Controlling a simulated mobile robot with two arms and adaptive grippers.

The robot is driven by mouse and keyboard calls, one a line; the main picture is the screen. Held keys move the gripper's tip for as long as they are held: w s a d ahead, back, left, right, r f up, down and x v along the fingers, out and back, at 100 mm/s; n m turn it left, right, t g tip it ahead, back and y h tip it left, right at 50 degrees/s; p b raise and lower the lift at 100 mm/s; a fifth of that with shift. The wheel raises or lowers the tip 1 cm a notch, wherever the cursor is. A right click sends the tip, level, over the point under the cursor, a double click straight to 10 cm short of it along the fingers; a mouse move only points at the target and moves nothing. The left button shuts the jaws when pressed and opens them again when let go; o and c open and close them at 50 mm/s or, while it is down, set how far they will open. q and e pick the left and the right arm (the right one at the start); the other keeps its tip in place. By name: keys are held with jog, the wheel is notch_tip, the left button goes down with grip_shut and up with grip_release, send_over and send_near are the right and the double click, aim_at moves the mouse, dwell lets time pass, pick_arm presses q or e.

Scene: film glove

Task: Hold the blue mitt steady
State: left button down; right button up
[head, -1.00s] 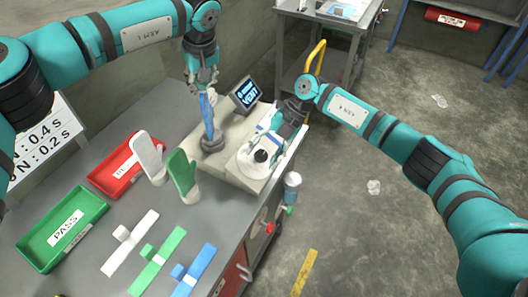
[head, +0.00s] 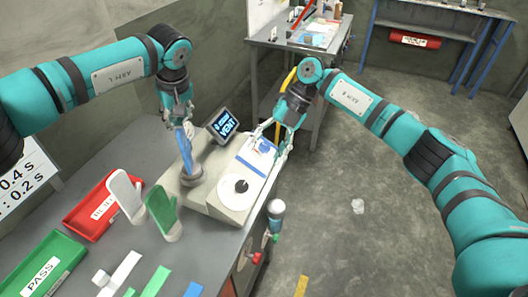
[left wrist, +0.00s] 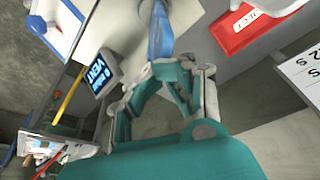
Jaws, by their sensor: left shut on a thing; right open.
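The blue mitt (head: 185,150) stands upright on a grey round mount on the beige tester (head: 222,205). My left gripper (head: 184,122) is shut on its upper end from above.
A white mitt (head: 126,195) and a green mitt (head: 162,212) stand near the red tray (head: 88,212) and the green PASS tray (head: 42,268). A screen (head: 222,126) sits behind the tester. A black knob (head: 241,186) is on its top. Coloured strips lie at the front.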

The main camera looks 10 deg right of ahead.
pick_arm(q)
jog(key=shift+f, duration=0.1)
jog(key=shift+w+r, duration=0.1)
jog(key=shift+r, duration=2.45)
pick_arm(e)
jog(key=shift+f, duration=0.1)
pick_arm(q)
jog(key=shift+r, duration=0.15)
pick_arm(e)
jog(key=shift+w, duration=0.1)
pick_arm(q)
jog(key=shift+r, duration=0.65)
jog(key=shift+r+p, duration=1.05)
jog(key=shift+p, duration=0.05)
pick_arm(e)
jog(key=shift+r, duration=1.55)
pick_arm(q)
jog(key=shift+r+p, duration=1.1)
pick_arm(e)
jog(key=shift+r, duration=1.5)
